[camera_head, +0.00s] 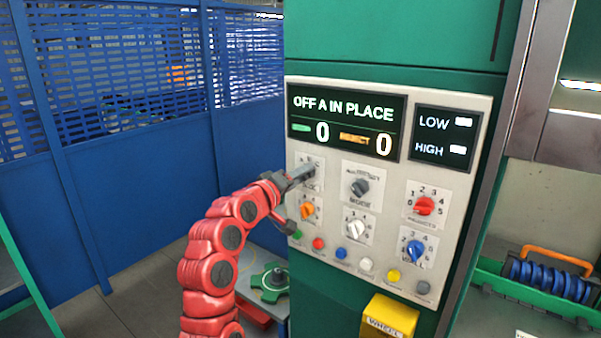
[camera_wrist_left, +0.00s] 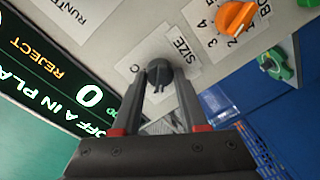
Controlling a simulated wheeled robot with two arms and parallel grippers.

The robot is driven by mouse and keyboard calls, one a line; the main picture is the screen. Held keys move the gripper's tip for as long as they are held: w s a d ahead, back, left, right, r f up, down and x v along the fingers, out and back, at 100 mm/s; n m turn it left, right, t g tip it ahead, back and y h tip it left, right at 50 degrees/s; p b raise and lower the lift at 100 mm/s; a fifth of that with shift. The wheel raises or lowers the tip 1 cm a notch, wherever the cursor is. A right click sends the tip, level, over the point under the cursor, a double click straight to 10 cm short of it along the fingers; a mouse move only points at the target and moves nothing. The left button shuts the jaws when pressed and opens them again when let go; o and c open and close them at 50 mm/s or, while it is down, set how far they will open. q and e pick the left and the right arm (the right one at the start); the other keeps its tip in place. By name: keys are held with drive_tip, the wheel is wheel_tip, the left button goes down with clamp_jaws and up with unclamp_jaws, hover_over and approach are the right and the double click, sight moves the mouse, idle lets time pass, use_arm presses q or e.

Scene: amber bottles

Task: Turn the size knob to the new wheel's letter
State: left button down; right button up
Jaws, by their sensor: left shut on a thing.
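The control panel (camera_head: 335,190) faces me on a green machine. Its display (camera_head: 345,118) reads "OFF A IN PLACE", with two zeros below. My left gripper (camera_wrist_left: 163,88) is shut on the knob, one finger on each side. In the head view, the left gripper (camera_head: 298,175) reaches the panel's upper-left knob and covers most of it. My right gripper is not in view.
A grey mode knob (camera_head: 360,187) is right of the size knob, an orange knob (camera_head: 307,209) below it. Several push buttons line the panel's bottom. A yellow WHEEL box (camera_head: 388,318) is below. A green wheel-like part (camera_head: 270,282) lies at lower left; blue discs (camera_head: 548,280) stand at right.

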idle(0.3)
use_arm(q)
drive_tip(key=shift+c, duration=2.2)
unclamp_jaws()
drive_tip(key=f+b+v, duration=0.1)
drive_tip(key=b+v, duration=0.5)
drive_tip(key=v, duration=1.1)
drive_tip(key=shift+a+r, duration=0.15)
drive_tip(key=shift+r, duration=0.3)
